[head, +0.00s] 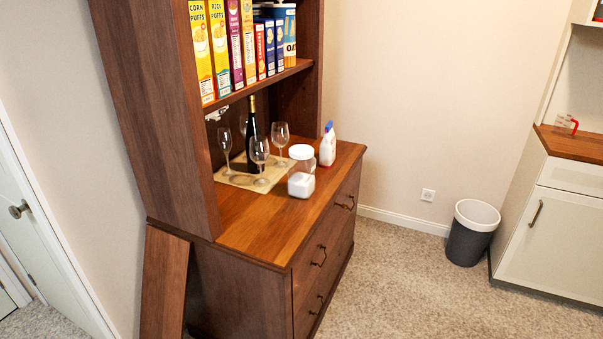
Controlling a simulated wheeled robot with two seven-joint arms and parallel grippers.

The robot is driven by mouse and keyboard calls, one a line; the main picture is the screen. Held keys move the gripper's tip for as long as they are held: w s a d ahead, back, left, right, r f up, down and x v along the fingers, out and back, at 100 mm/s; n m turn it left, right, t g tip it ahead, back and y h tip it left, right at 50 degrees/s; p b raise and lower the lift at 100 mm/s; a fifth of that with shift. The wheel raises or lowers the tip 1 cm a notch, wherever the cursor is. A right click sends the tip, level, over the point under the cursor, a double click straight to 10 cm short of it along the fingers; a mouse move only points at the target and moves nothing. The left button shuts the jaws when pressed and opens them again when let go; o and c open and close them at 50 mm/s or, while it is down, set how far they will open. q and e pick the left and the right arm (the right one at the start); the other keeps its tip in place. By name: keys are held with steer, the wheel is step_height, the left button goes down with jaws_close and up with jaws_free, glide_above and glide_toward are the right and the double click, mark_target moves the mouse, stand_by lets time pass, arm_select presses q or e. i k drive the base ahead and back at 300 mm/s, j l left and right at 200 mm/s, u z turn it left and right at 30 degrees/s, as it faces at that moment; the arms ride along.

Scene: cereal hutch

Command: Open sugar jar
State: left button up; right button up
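The sugar jar (301,184) stands upright on the wooden counter of the hutch. It looks like a clear jar with white contents in its lower part and a white lid (301,152) on top. The lid appears to be on the jar. Neither of my grippers is in the head view, so their position relative to the jar cannot be seen.
A white bottle with a blue cap (328,145) stands just behind the jar to the right. A dark wine bottle (251,135) and several wine glasses (260,152) stand on a mat to the left. Cereal boxes (218,45) fill the shelf above. The front counter (260,225) is clear.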

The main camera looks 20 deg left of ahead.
mark_target(300, 183)
steer(key=i+u, duration=0.1)
steer(key=u, duration=0.6)
steer(key=i+l+u, duration=0.1)
steer(key=u, duration=0.25)
steer(key=i+l+u, duration=0.35)
steer(key=l, duration=0.3)
steer(key=i+l+u, duration=0.2)
steer(key=l, duration=0.15)
steer(key=i+l+u, duration=0.2)
steer(key=l, duration=0.15)
steer(key=i+l, duration=0.1)
steer(key=l, duration=0.25)
steer(key=i+l, duration=0.1)
steer(key=l, duration=0.25)
steer(key=i+l, duration=0.1)
steer(key=l, duration=0.25)
